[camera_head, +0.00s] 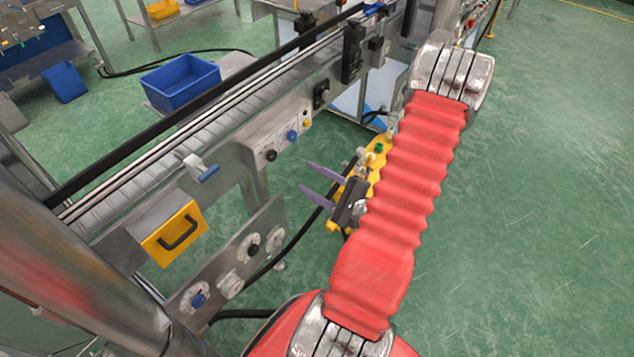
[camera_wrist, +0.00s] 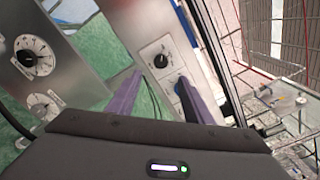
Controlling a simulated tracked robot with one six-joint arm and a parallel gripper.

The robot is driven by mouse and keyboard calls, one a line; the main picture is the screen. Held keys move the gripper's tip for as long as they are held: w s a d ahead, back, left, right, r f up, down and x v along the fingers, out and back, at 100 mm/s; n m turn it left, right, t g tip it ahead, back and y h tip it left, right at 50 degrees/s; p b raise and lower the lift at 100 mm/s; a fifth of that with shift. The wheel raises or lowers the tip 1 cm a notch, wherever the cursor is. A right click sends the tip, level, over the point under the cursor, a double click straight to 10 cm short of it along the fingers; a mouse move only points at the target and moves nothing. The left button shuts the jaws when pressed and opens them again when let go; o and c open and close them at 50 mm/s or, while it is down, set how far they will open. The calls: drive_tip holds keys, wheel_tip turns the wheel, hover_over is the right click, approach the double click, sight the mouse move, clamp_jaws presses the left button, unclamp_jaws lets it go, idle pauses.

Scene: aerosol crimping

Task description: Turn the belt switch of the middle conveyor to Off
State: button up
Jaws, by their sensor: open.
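The conveyor (camera_head: 190,130) runs diagonally across the head view. Its metal side panel carries a black knob (camera_head: 270,156), a blue knob (camera_head: 291,135) and a small yellow knob (camera_head: 306,124). Labels are too small to read, so I cannot tell which is the belt switch or its setting. My gripper (camera_head: 304,175) is open and empty, its two purple fingers apart and pointing at this panel from the right. In the wrist view (camera_wrist: 160,76) the black knob (camera_wrist: 161,60) shows between and just beyond the fingertips. The right finger partly hides the blue knob.
A lower tilted panel (camera_head: 245,265) with several dial knobs stands in front of the conveyor. A yellow box with a black handle (camera_head: 175,235) juts from the conveyor side. A blue bin (camera_head: 182,82) is behind the belt. Open green floor (camera_head: 530,190) lies right.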

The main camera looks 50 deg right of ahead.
drive_tip(key=shift+s, duration=0.7)
drive_tip(key=shift+f, duration=0.1)
